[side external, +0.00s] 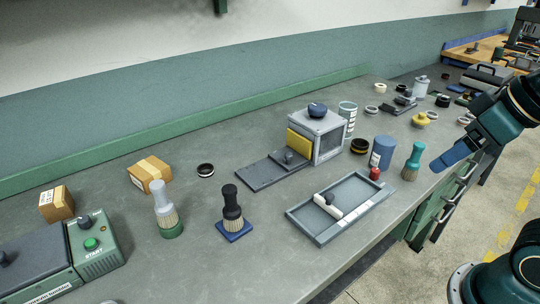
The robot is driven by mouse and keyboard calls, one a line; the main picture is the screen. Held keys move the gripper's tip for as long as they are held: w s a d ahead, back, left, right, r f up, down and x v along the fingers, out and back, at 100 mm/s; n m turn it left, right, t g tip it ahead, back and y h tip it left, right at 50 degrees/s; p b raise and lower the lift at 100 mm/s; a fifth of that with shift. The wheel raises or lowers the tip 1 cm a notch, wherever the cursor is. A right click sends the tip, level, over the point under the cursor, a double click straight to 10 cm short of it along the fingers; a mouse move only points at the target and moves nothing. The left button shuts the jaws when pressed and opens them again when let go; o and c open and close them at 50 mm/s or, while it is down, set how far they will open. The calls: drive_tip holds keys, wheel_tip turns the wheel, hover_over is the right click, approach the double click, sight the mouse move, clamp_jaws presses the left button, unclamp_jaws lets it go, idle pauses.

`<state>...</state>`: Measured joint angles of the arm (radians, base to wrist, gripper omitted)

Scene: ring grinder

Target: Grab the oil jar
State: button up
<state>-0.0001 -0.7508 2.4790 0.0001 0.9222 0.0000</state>
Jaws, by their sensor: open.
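No jar has a readable name, so I cannot tell for sure which is the oil jar. A blue cylindrical jar (382,152) with a pale label stands upright right of the middle of the bench. A white-and-dark banded jar (347,113) stands behind the grey box. A pale canister (420,87) stands farther back. My gripper (440,163) has blue fingers, open and seen from the side. It hangs at the bench's right edge, to the right of the blue jar and apart from it. Nothing shows between the fingers.
A teal brush (412,163) stands between the blue jar and my gripper. A small red-topped item (375,174) and a black-and-yellow ring (359,146) sit close to the jar. A grey tray (302,212) lies in front; a grey box (330,138) stands left.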

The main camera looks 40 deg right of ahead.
wheel_tip(320, 180, up, 5)
drive_tip(key=w+r+n+t+y, duration=0.1)
drive_tip(key=w+r+n+t, duration=0.15)
drive_tip(key=w, duration=1.25)
drive_tip(key=w+d+n+t+y, duration=0.1)
drive_tip(key=w+d+t+y, duration=0.1)
drive_tip(key=w+d, duration=0.55)
drive_tip(key=w+d+n+t+y, duration=0.15)
drive_tip(key=w+d, duration=0.25)
drive_tip(key=w, duration=0.6)
drive_tip(key=w+d+f+t+y, duration=0.25)
drive_tip(key=d+t, duration=0.25)
drive_tip(key=d, duration=1.2)
approach(343, 105)
drive_tip(key=w+a, duration=0.1)
drive_tip(key=a, duration=0.1)
drive_tip(key=shift+m, duration=0.3)
drive_tip(key=shift+r+x, duration=0.15)
drive_tip(key=shift+x, duration=1.85)
drive_tip(key=shift+r+x, duration=0.1)
drive_tip(key=shift+x, duration=1.9)
